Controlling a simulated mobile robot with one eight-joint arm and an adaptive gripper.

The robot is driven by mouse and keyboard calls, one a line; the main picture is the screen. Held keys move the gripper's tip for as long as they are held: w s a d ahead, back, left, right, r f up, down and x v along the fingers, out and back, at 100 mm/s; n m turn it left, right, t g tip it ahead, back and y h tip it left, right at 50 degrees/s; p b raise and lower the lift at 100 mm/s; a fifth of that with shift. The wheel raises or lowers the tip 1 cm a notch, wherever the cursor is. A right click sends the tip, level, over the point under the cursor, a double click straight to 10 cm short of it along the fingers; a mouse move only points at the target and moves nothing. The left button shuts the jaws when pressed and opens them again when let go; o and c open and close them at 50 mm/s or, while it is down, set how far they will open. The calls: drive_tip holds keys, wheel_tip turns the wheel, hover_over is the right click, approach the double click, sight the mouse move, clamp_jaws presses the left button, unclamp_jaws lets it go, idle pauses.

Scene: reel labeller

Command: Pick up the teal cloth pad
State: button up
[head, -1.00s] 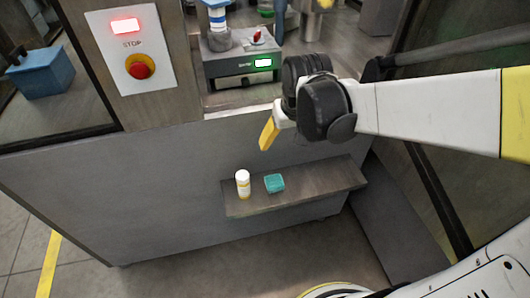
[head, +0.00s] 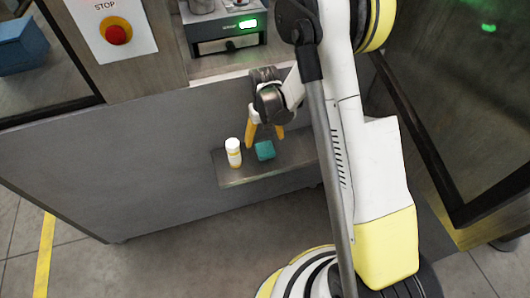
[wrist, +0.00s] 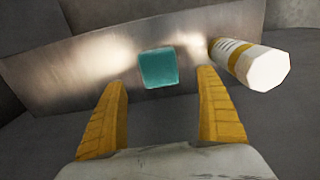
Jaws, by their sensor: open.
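The teal cloth pad (head: 265,151) lies on a small grey shelf (head: 240,177) on the front of the machine. In the wrist view the pad (wrist: 158,68) shows beyond my fingertips, centred between them and apart from both. My gripper (head: 265,138) is open and empty, its two yellow fingers pointing down just above the pad in the head view. In the wrist view my gripper (wrist: 162,82) has its fingers spread wider than the pad.
A white bottle with a yellow band (head: 233,153) stands on the shelf just left of the pad. In the wrist view the bottle (wrist: 250,64) is close to the right finger. A red stop button (head: 116,33) is on the panel at upper left.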

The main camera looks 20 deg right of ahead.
sight(265, 148)
wheel_tip(265, 148, down, 6)
drive_tip(key=b, duration=0.3)
drive_tip(key=shift+s+f, duration=0.1)
drive_tip(key=shift+f, duration=0.1)
drive_tip(key=shift+r, duration=0.1)
drive_tip(key=c, duration=1.3)
drive_tip(key=shift+o, duration=0.2)
